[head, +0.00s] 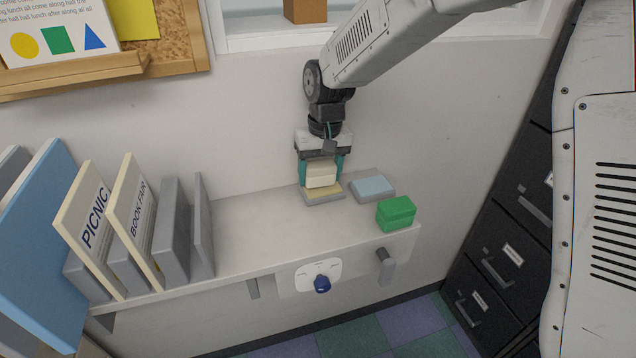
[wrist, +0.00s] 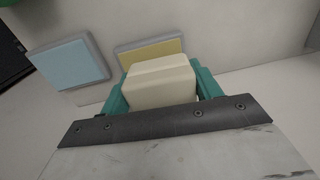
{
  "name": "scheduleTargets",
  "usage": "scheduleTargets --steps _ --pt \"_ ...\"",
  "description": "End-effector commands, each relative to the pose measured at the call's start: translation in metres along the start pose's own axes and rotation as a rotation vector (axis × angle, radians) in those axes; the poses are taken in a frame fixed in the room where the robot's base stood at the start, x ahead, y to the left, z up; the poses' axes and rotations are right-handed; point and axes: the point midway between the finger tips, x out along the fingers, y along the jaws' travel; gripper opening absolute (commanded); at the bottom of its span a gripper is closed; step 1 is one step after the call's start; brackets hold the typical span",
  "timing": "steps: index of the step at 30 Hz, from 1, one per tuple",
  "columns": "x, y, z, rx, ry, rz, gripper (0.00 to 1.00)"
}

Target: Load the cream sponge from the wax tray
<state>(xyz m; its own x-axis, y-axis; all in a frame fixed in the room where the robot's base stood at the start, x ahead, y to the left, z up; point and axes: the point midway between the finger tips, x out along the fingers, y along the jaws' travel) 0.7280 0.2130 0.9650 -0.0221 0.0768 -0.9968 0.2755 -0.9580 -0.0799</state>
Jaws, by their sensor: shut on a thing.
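The cream sponge (head: 320,174) is between the teal fingers of my gripper (head: 321,172), which is shut on it. It also fills the middle of the wrist view (wrist: 161,81). The wax tray, a grey tray with a yellow top (head: 324,194), lies on the shelf right below the sponge. In the wrist view the yellow-topped tray (wrist: 150,52) shows just beyond the sponge, partly hidden by it. I cannot tell for sure whether the sponge still touches the tray.
A grey tray with a light blue top (head: 373,187) lies to the right. A green block (head: 396,213) stands near the shelf's (head: 245,232) right front corner. A blue knob (head: 321,284) is below the front edge. Books and grey dividers (head: 174,228) stand at left; the shelf middle is clear.

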Motion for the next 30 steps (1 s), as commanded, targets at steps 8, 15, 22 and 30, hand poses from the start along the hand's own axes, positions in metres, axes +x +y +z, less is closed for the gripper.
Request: scheduleTargets --steps 8,15,22,30 --pt "0.0028 0.0002 0.0 0.0 0.0 0.0 0.45" --pt "0.0064 0.0005 0.0 0.0 -0.001 0.0 0.45" --pt "0.01 0.0008 0.0 0.0 -0.001 0.0 0.45" --pt "0.0098 0.0007 -0.0001 0.0 0.0 0.0 0.45"
